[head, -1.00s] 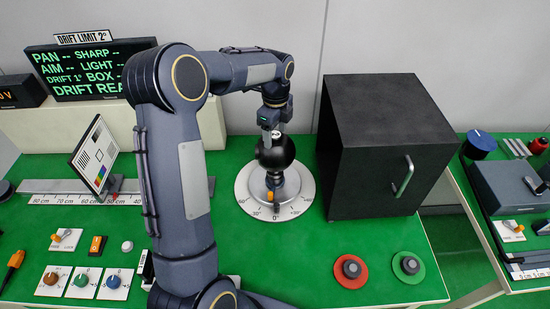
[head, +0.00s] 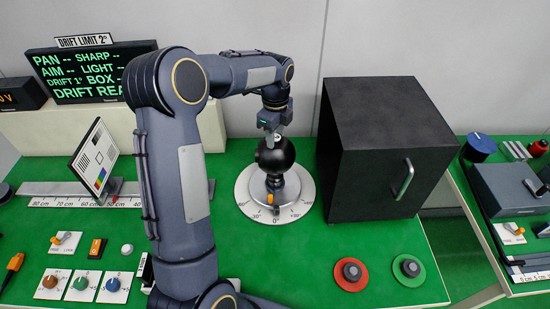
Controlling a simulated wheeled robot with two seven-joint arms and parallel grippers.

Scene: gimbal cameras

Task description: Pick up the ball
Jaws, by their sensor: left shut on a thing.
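The black ball (head: 275,156) sits upright on a short mount at the middle of a round grey dial plate (head: 248,200) with degree marks, on the green table. A dark ring and a small orange-tipped part show below it. My left gripper (head: 274,136) points down at the top of the ball and is shut on it. The exact contact at the fingertips is small and hard to make out. The ball still appears to be at its mount, with no clear gap below. My right gripper is not in view.
A black box (head: 375,150) with a handle stands close to the right of the ball. A tilted test chart (head: 97,157) stands on a ruled rail at left. Red (head: 350,286) and green (head: 421,280) discs with knobs lie in front. The green table between dial and discs is clear.

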